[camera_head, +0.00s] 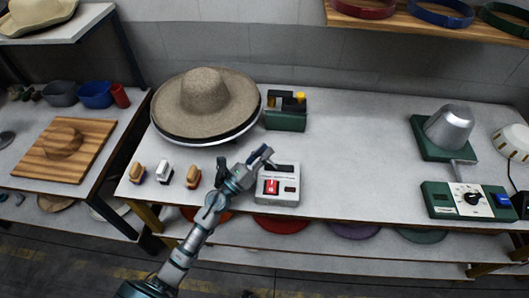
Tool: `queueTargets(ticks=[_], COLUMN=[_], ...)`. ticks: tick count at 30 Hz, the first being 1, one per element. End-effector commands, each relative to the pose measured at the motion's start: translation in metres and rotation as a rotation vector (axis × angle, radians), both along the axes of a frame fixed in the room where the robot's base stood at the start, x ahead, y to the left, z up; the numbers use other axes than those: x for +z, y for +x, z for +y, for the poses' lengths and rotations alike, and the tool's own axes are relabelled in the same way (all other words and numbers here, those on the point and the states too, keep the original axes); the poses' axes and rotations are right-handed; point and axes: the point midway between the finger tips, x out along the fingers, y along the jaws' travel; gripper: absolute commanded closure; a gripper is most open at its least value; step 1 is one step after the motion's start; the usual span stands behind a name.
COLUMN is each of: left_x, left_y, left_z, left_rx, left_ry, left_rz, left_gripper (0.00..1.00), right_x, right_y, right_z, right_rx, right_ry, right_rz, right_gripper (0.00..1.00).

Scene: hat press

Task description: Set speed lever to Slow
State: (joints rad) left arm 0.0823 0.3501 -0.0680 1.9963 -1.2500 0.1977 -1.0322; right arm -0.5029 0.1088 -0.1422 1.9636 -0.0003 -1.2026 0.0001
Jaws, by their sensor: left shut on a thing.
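A light grey control box (278,198) sits near the front edge of the white table. My left gripper (264,157) reaches in from the lower left and is at the top left of this box. It is shut on the small dark speed lever (274,164), whose handle is mostly hidden by the fingers. The lever's markings are too small to read. My right gripper is not in view.
A straw hat (204,93) rests on a round stand behind the arm. A green device (286,111) stands behind the box. Several small brushes (164,172) stand at the left. A green control unit (466,200) and metal hat form (449,128) are at the right. The table's middle is clear.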

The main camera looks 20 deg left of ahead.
Motion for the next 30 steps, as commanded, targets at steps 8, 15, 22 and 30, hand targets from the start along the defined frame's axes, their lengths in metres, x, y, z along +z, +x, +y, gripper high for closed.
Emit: queueTargets(ticks=[8, 15, 22, 30], left_x=[-0.001, -0.002, -0.016, -0.037], left_y=[0.000, -0.002, -0.031, -0.079], left_z=[0.001, 0.001, 0.015, 0.039], left_rx=[0.003, 0.001, 0.004, 0.005], left_ry=[0.000, -0.001, -0.005, -0.003], left_rz=[0.001, 0.002, 0.006, 0.005], left_gripper=[0.48, 0.48, 0.48, 0.48], right_x=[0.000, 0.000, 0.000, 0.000], right_y=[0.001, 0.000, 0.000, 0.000], right_z=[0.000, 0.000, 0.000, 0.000], right_rx=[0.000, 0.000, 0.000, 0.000], right_ry=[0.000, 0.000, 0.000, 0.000], right_rz=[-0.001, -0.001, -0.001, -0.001], right_gripper=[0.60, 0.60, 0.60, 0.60])
